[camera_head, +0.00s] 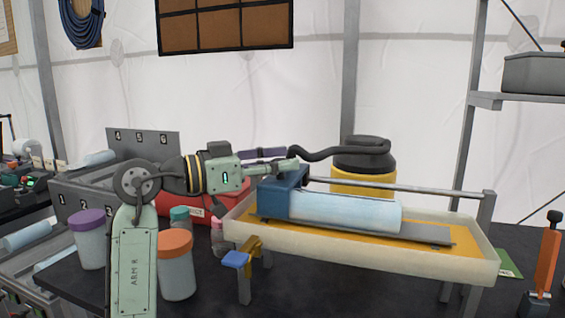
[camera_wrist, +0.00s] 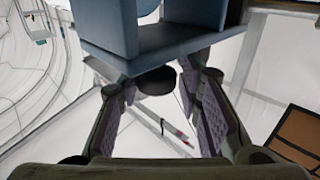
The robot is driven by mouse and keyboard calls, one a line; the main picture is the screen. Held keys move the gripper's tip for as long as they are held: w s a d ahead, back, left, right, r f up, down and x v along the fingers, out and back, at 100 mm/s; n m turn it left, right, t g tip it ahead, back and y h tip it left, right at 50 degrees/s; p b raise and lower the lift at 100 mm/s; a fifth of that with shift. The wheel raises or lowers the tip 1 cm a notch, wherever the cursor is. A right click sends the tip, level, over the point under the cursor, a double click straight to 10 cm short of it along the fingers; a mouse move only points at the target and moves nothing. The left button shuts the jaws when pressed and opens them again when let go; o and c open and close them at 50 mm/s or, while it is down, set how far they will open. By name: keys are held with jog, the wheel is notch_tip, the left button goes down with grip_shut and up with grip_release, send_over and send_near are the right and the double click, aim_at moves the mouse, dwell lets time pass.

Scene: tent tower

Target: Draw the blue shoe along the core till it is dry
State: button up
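The blue shoe (camera_head: 280,197) sits over the left end of the pale blue core (camera_head: 345,212). The core lies lengthwise on a grey bed in a cream tray (camera_head: 370,262) with an orange-yellow floor. My gripper (camera_head: 288,165) is at the top of the shoe, reaching in from the left. Most of the core extends bare to the right. The part inside the shoe is hidden.
A black hose (camera_head: 335,152) runs from near the gripper to a yellow drum (camera_head: 362,180) behind the tray. A metal rod (camera_head: 400,188) spans above the core to an upright post (camera_head: 487,215). Lidded jars (camera_head: 176,268) stand left; an orange-handled tool (camera_head: 547,265) stands right.

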jog(key=o, duration=0.3)
jog(key=shift+a, duration=0.1)
jog(key=v, duration=1.2)
